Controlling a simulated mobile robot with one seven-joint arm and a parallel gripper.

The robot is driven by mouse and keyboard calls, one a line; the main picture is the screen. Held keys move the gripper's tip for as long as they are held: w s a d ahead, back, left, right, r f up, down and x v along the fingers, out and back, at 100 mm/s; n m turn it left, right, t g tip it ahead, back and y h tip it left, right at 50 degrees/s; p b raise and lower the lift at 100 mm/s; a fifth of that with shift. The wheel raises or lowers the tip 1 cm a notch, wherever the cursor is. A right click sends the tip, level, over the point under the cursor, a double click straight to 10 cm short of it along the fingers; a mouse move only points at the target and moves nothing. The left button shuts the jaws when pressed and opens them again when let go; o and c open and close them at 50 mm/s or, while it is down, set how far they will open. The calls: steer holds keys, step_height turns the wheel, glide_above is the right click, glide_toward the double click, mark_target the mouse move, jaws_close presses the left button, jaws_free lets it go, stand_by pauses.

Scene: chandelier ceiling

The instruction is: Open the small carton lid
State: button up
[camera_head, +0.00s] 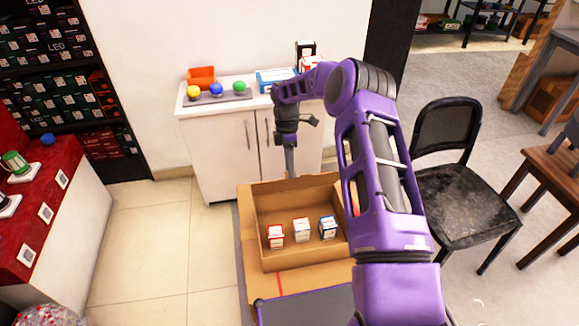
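A brown cardboard carton (262,212) stands in front of my body, its top open. Its left flap (247,228) and front flap (318,277) are folded outward. Three small boxes stand inside: a red-and-white one (276,236), a white one with red marks (302,230) and a blue-and-white one (328,228). My gripper (290,172) points down at the carton's back edge, in front of the white cabinet. Its fingers are too small to tell whether they are open or shut. My arm hides the carton's right side.
A white cabinet (222,155) stands behind the carton, with a tray (217,99) of colored balls and an orange bin (201,76) on top. A black chair (460,195) stands at right. A red-topped counter (45,190) is at left. Tiled floor (150,235) is clear between counter and carton.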

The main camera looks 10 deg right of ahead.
steer(key=shift+r, duration=0.1)
steer(key=p+v, duration=0.1)
steer(key=v, duration=1.6)
steer(key=shift+p, duration=0.35)
steer(key=shift+r, duration=0.15)
